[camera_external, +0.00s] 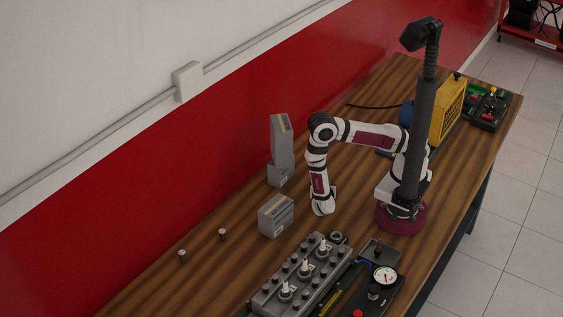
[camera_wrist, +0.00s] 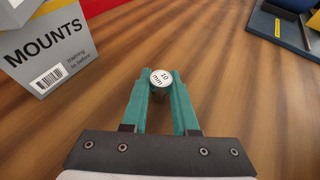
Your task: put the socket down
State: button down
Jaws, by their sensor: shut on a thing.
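The socket (camera_wrist: 161,78) is a small metal cylinder with a white top marked "10 mm". In the wrist view it is held upright between the teal fingertips of my gripper (camera_wrist: 161,88), which is shut on it. Wood-grain tabletop shows around and beyond it; I cannot tell whether its lower end touches the table. In the external view my gripper (camera_external: 322,210) points down near the table, and the socket in it is too small to make out. Two other small metal cylinders, one nearer (camera_external: 182,256) and one farther (camera_external: 222,234), stand on the table at the left.
A grey box marked "MOUNTS" (camera_wrist: 45,45) stands left of my gripper in the wrist view. The external view shows a low grey box (camera_external: 276,215), a tall grey box (camera_external: 281,150), an engine block (camera_external: 300,275) and a gauge panel (camera_external: 378,290). The table's left part is mostly clear.

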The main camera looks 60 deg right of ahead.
jog(key=shift+f, duration=0.1)
jog(key=c, duration=0.7)
grip_release()
jog(key=shift+s+a+r, duration=0.1)
jog(key=shift+a+r, duration=0.15)
jog(key=v, duration=1.1)
jog(key=shift+s+a+r, duration=0.1)
jog(key=shift+a, duration=0.1)
